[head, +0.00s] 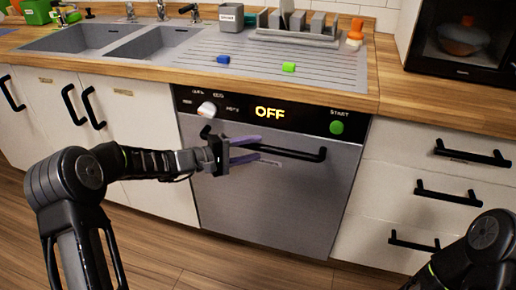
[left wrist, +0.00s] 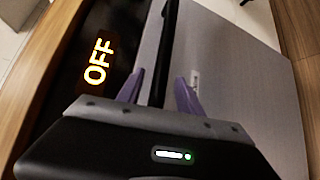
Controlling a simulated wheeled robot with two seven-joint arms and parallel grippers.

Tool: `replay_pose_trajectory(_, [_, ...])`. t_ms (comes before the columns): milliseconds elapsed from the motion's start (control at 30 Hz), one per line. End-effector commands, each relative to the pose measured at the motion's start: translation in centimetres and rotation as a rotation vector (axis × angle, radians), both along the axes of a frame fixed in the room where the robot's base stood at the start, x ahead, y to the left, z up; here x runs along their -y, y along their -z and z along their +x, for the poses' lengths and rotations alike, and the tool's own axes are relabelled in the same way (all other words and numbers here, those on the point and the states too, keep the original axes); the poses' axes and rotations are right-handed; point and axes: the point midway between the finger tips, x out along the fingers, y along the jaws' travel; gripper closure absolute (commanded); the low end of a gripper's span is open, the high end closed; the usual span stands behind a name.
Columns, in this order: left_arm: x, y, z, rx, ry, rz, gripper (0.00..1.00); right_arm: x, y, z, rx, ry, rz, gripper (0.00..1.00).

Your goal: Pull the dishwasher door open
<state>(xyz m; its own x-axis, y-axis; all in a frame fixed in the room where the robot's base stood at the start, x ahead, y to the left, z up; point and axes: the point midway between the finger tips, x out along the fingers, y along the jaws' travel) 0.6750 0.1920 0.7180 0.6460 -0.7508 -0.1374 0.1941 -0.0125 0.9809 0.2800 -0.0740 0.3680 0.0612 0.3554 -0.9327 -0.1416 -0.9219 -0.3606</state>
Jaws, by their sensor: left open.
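The dishwasher door (head: 268,210) is a closed grey steel front under a black panel that reads OFF, with a white knob and a green START button. Its black bar handle (head: 300,154) runs across the top of the door. My left gripper (head: 258,151) is open at the handle's left half, with one purple finger above the bar and one below. In the left wrist view the black handle (left wrist: 158,60) passes between the two purple fingers of the gripper (left wrist: 160,88), with gaps visible. The right gripper is out of view.
White drawers with black handles (head: 448,195) stand to the right, and white cupboards (head: 140,110) to the left. The floor (head: 240,265) before the door is clear.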

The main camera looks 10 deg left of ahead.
Motion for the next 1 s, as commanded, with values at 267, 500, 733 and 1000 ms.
replay_pose_trajectory(267, [1.6, 0.3, 1.5, -0.001, -0.001, 0.000, 0.57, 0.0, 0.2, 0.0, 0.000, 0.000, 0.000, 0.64])
replay_pose_trajectory(500, [1.6, 0.3, 1.5, -0.001, -0.001, 0.000, 0.58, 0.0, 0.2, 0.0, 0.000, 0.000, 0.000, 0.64])
replay_pose_trajectory(733, [1.6, 0.3, 1.5, -0.001, -0.001, 0.000, 0.77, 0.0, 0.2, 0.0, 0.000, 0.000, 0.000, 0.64])
replay_pose_trajectory(1000, [1.6, 0.3, 1.4, -0.001, -0.001, 0.000, 0.99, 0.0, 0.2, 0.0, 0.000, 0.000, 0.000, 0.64])
